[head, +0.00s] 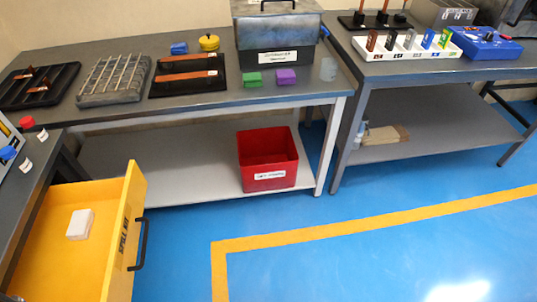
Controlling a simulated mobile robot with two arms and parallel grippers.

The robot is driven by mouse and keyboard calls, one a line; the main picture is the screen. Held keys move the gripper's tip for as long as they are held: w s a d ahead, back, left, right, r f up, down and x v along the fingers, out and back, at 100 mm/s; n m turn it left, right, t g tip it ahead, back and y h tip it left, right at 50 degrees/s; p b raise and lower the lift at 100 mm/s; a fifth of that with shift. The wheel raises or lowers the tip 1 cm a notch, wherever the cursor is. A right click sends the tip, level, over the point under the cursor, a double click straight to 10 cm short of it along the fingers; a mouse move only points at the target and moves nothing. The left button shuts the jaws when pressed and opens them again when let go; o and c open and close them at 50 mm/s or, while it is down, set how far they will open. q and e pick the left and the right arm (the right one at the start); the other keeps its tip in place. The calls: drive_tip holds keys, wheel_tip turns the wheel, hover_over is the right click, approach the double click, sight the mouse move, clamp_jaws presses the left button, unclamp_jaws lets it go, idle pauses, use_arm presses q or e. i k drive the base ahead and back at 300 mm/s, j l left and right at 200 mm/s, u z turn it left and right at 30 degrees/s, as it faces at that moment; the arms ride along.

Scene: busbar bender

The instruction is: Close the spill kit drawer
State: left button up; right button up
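The yellow spill kit drawer (112,232) stands pulled out from under the grey bench at the lower left of the head view. Its front panel carries a "SPILL KIT" label and a dark bar handle (141,245) on its outer face. A white block-shaped item (80,224) lies inside on the drawer floor. The drawer's near end is cut off by the bottom edge of the picture. Neither of my grippers shows in the head view.
A long table (200,108) stands behind, with trays and a grey box (277,35) on top and a red bin (268,160) on its lower shelf. A second table (440,70) stands at right. The blue floor (370,260) right of the drawer is clear.

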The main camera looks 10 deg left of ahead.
sight(51, 267)
drive_tip(key=u, duration=1.8)
